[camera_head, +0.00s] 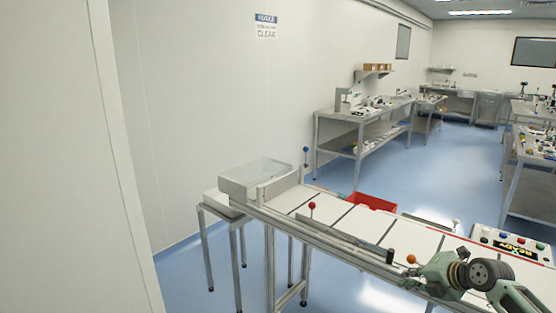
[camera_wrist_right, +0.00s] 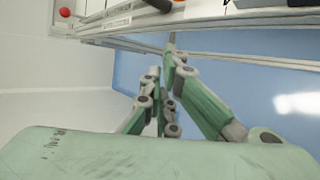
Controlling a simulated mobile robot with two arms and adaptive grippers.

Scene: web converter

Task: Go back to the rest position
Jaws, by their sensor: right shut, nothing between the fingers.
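My right gripper (camera_head: 408,284) is at the lower right of the head view, beside the front rail of the web converter (camera_head: 345,236). It is green with grey joints. In the right wrist view, its green fingers (camera_wrist_right: 163,60) come together and hold nothing. Part of the converter's rail crosses the top of that view, beyond the fingertips, and I cannot tell whether they touch it. My left gripper is in neither view.
The converter carries a clear-topped box (camera_head: 258,177), a red-knobbed lever (camera_head: 312,207), an orange knob (camera_head: 411,259) and a button panel reading READY (camera_head: 509,243). A red bin (camera_head: 374,202) is behind it. Workbenches (camera_head: 362,120) line the wall. Blue floor between benches is clear.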

